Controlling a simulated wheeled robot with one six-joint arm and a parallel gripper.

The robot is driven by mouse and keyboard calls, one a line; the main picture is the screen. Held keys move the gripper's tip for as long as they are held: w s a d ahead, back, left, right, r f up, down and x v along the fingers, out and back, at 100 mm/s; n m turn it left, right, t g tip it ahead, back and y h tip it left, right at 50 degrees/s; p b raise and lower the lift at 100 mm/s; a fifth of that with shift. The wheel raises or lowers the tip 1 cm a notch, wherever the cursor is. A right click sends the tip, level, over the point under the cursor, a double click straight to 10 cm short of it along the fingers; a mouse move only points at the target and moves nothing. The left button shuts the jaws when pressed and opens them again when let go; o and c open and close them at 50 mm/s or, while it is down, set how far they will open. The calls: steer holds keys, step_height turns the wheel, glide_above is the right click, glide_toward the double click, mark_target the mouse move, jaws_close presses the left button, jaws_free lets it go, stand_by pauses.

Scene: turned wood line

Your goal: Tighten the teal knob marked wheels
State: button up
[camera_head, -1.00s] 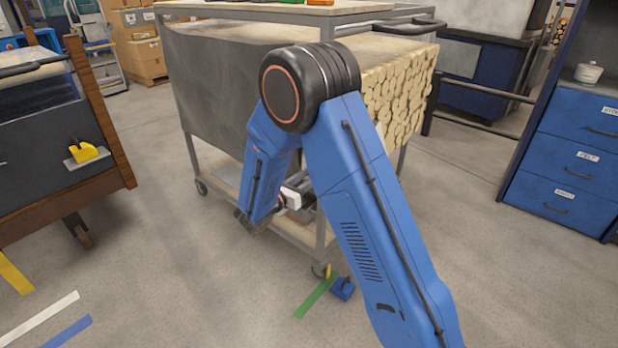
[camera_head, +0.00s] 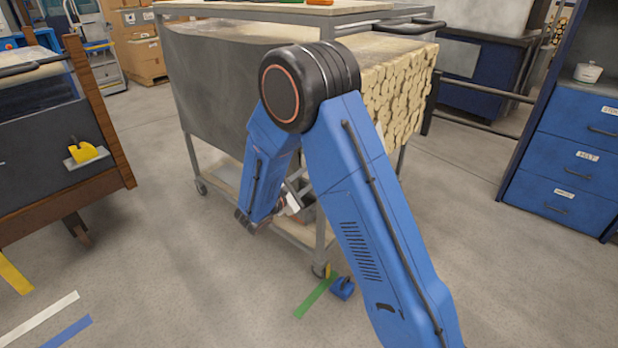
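No teal knob and no label reading wheels can be made out in the head view. My blue arm fills the middle and hides part of the cart (camera_head: 215,95) behind it. My gripper (camera_head: 293,199) is only partly seen as a small white and grey piece, low by the cart's lower shelf and partly covered by my arm. Its fingers cannot be made out, nor whether it touches anything.
Cut round wood (camera_head: 400,90) is stacked in the cart. A blue wheel chock (camera_head: 342,288) and green floor tape (camera_head: 313,297) lie by its front caster. A wood-sided cart (camera_head: 100,115) stands left, blue drawers (camera_head: 575,160) right.

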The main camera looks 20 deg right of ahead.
steer(key=shift+s+f+m, duration=0.1)
steer(key=shift+f+m, duration=0.05)
steer(key=shift+m, duration=3.65)
steer(key=o, duration=1)
steer(key=shift+o, duration=0.2)
steer(key=v, duration=1.7)
steer(key=shift+a, duration=0.2)
steer(key=shift+s, duration=0.1)
